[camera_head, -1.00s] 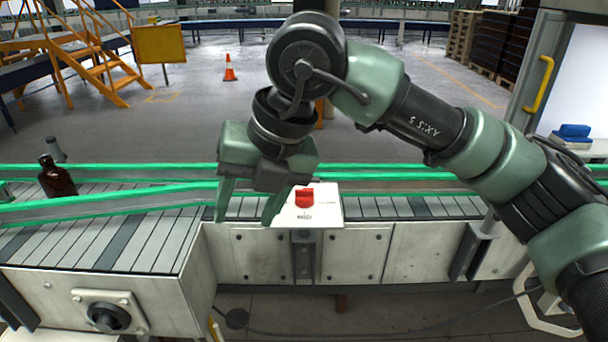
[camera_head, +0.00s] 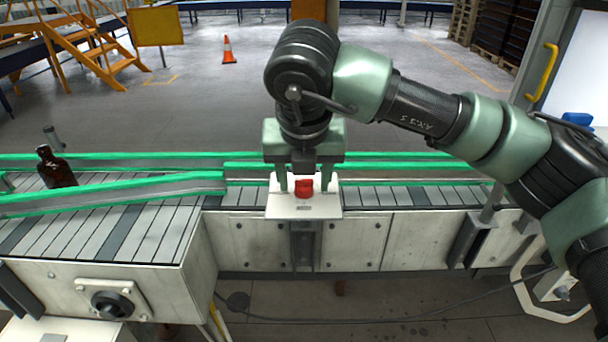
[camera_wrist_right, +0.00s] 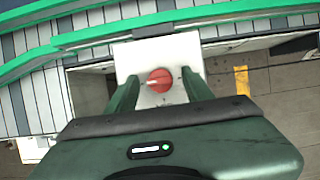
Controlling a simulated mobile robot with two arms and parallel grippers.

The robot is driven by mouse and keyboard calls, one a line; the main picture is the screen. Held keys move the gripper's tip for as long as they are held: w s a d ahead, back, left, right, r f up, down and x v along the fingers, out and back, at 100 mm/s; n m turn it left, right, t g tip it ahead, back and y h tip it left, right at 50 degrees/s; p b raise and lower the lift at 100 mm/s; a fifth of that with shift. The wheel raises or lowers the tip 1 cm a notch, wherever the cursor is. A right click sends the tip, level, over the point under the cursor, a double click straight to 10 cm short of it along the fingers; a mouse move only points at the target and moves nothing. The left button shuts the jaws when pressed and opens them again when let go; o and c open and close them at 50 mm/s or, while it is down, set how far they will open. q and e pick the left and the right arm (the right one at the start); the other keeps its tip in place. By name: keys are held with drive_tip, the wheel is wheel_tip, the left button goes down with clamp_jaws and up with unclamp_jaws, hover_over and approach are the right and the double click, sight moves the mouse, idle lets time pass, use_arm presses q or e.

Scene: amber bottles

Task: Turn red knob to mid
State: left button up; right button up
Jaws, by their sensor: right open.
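The red knob (camera_head: 304,188) sits on a white panel (camera_head: 290,209) at the front of the conveyor. In the right wrist view the knob (camera_wrist_right: 160,80) is round, with a pale pointer mark toward its left side, on the white plate (camera_wrist_right: 130,58). My right gripper (camera_head: 303,188) is open, its fingers pointing down on either side of the knob. In the right wrist view the fingers (camera_wrist_right: 160,88) flank the knob with gaps on both sides, and I see no contact. My left gripper is not in view.
An amber bottle (camera_head: 56,168) stands on the conveyor at the left, between green rails (camera_head: 110,193). A black knob (camera_head: 110,305) is on the conveyor's front at lower left. An orange cone (camera_head: 228,50) stands on the open floor behind.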

clamp_jaws()
